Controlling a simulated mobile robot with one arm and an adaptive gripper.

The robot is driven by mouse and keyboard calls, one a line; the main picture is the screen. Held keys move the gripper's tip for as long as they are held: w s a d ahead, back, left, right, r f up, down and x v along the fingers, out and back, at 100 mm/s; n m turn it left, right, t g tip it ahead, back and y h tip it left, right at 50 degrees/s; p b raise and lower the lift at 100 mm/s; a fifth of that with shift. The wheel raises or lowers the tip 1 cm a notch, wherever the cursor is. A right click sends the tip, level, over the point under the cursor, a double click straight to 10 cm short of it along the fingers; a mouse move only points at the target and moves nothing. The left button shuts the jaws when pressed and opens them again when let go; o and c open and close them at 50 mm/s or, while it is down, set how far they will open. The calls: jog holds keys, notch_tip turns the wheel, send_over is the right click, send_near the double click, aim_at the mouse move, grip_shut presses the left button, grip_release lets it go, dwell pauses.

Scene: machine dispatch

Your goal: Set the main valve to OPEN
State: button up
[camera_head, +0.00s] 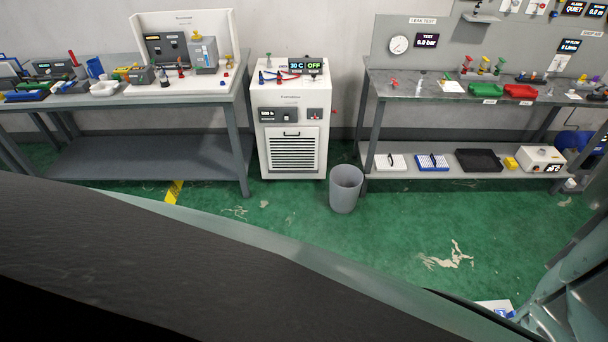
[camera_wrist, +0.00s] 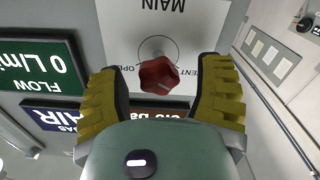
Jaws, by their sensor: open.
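The main valve is a red knob (camera_wrist: 159,76) on a white plate (camera_wrist: 125,25) in the wrist view. The plate is seen upside down, with MAIN at the top, OPEN at the left of the knob and a partly covered label ending in ENT at the right. I cannot tell which label the knob points to. My gripper (camera_wrist: 162,70) is open, with a yellow ridged finger on each side of the knob. Gaps show between knob and fingers, and nothing is held. I cannot make out this valve in the head view.
In the wrist view, a green flow display (camera_wrist: 38,70) reads 0 L/min, with a partly hidden blue display (camera_wrist: 50,118) below. The head view shows a left bench (camera_head: 150,152), a white cabinet (camera_head: 292,105), a grey bin (camera_head: 346,187), a leak-test bench (camera_head: 425,92) and open green floor.

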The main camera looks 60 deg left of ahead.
jog(key=shift+w+d, duration=0.15)
jog(key=shift+w, duration=0.05)
dwell(0.3)
grip_shut()
dwell(0.3)
